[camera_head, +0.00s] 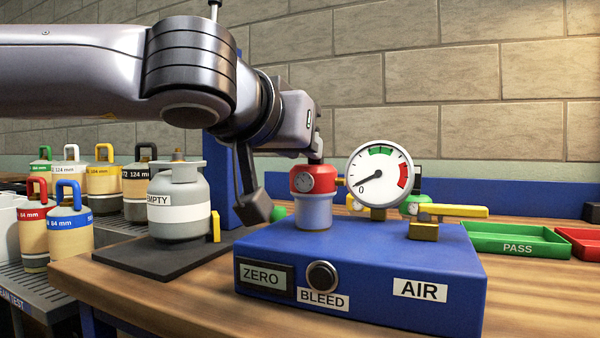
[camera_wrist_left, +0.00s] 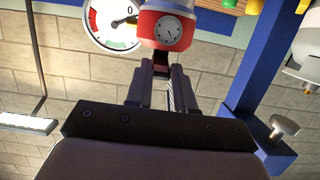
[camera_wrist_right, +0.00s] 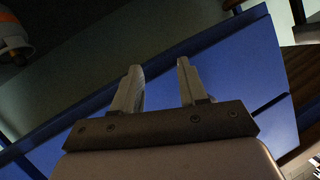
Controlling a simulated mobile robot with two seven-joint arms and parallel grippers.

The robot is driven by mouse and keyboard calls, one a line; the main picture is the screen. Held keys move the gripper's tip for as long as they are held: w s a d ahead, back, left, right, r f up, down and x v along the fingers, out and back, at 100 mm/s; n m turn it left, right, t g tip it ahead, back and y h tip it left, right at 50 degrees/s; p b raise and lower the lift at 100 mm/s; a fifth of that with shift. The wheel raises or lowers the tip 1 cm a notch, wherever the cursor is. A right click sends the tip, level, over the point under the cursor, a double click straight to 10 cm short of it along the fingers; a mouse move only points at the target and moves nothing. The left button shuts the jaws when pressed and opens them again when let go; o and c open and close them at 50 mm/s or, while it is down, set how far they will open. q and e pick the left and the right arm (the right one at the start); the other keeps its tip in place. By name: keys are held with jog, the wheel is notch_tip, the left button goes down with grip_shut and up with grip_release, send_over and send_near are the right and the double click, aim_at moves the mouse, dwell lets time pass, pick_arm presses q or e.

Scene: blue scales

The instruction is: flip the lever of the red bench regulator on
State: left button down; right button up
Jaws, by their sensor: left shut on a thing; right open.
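The red bench regulator (camera_head: 313,179) has a red cap with a small dial and a pale blue-grey lower body. It stands upright on the blue box (camera_head: 370,247). My left gripper (camera_head: 316,158) is above the red cap. In the left wrist view my left gripper (camera_wrist_left: 162,82) is shut on a dark part at the regulator (camera_wrist_left: 166,28), apparently its lever; the fingers hide most of it. The large white gauge (camera_head: 380,172) beside the regulator has its needle near 0. My right gripper (camera_wrist_right: 160,85) is open and empty, seen only in the right wrist view.
A grey cylinder marked EMPTY (camera_head: 177,212) stands on a dark mat left of the box. Several coloured canisters (camera_head: 104,179) stand farther left. A yellow-handled valve (camera_head: 455,210), a green PASS tray (camera_head: 515,240) and a red tray (camera_head: 580,243) are right. The front right table is clear.

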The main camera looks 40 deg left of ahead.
pick_arm(q)
jog(key=shift+f+t+b, duration=0.4)
jog(key=shift+t+b, duration=0.1)
jog(key=shift+b, duration=0.55)
pick_arm(e)
jog(key=shift+s+d+f+n+t+h, duration=0.15)
jog(key=shift+d+n+t, duration=0.1)
jog(key=shift+d, duration=0.15)
jog(key=shift+d+f+n+t+h, duration=0.1)
jog(key=shift+d+n+t+h, duration=0.05)
jog(key=shift+d+t, duration=0.15)
jog(key=shift+d+r, duration=0.1)
pick_arm(q)
jog(key=c, duration=1)
grip_release()
jog(key=shift+o, duration=0.2)
jog(key=shift+s, duration=0.1)
jog(key=shift+r, duration=0.1)
